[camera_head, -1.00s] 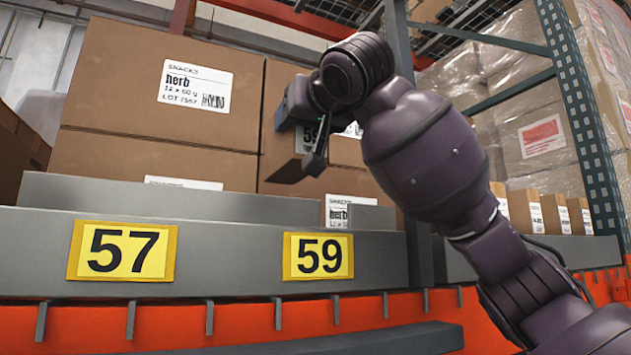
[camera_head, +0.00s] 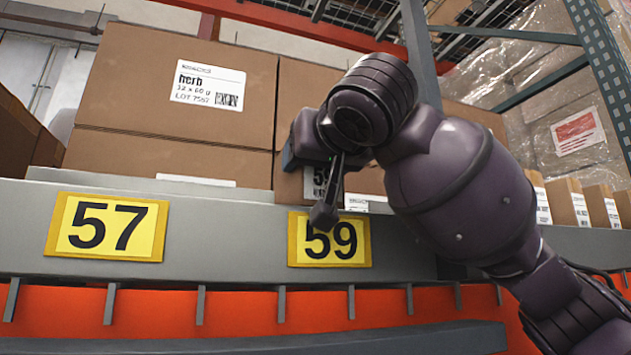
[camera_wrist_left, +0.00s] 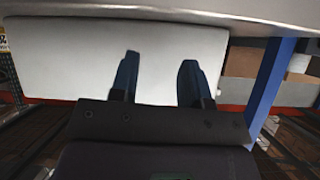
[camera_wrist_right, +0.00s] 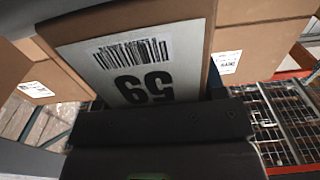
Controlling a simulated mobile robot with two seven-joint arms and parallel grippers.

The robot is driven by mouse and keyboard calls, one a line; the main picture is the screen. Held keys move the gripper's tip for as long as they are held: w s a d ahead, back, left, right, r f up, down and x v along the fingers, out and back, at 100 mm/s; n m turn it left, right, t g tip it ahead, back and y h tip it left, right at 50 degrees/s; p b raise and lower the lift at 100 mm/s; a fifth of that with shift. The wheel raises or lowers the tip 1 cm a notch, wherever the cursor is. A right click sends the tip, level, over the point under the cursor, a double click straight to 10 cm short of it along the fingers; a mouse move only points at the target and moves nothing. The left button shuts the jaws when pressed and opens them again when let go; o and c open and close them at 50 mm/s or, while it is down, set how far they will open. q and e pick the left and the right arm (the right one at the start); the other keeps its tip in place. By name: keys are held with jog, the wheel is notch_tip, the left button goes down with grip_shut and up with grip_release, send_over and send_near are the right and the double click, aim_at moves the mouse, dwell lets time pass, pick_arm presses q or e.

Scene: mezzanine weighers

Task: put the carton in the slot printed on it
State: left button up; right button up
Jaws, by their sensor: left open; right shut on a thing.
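The carton (camera_head: 320,181) is brown with a white label reading 59 and a barcode. My right gripper (camera_head: 327,200) is shut on it, in front of the shelf and just above the yellow 59 sign (camera_head: 329,240). The arm hides much of the carton in the head view. In the right wrist view the carton (camera_wrist_right: 138,72) fills the upper middle, its label upside down; the fingertips are hidden. I cannot tell whether it touches the shelf. My left gripper (camera_wrist_left: 157,80) is open and empty before a pale, blank surface; it is out of the head view.
A large stacked herb carton (camera_head: 178,92) stands behind the yellow 57 sign (camera_head: 107,227). The grey shelf beam (camera_head: 225,228) runs along the front. Smaller cartons (camera_head: 566,203) stand to the right, beyond a grey upright. In the right wrist view, brown cartons (camera_wrist_right: 262,28) flank the held one.

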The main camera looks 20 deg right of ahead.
pick_arm(q)
jog(key=shift+w+d, duration=0.15)
jog(key=shift+w, duration=0.25)
pick_arm(e)
jog(key=shift+f, duration=0.2)
pick_arm(q)
jog(key=shift+w+r, duration=0.15)
jog(key=shift+r, duration=0.1)
pick_arm(e)
jog(key=shift+r, duration=0.1)
pick_arm(q)
jog(key=shift+f, duration=0.1)
pick_arm(e)
jog(key=shift+s+a, duration=0.1)
jog(key=shift+s, duration=0.05)
pick_arm(q)
jog(key=shift+s+f, duration=0.15)
jog(key=shift+s, duration=0.1)
pick_arm(e)
jog(key=o, duration=0.7)
jog(key=shift+f, duration=0.25)
jog(key=o, duration=0.5)
pick_arm(q)
jog(key=shift+s+f, duration=0.25)
jog(key=shift+s, duration=0.1)
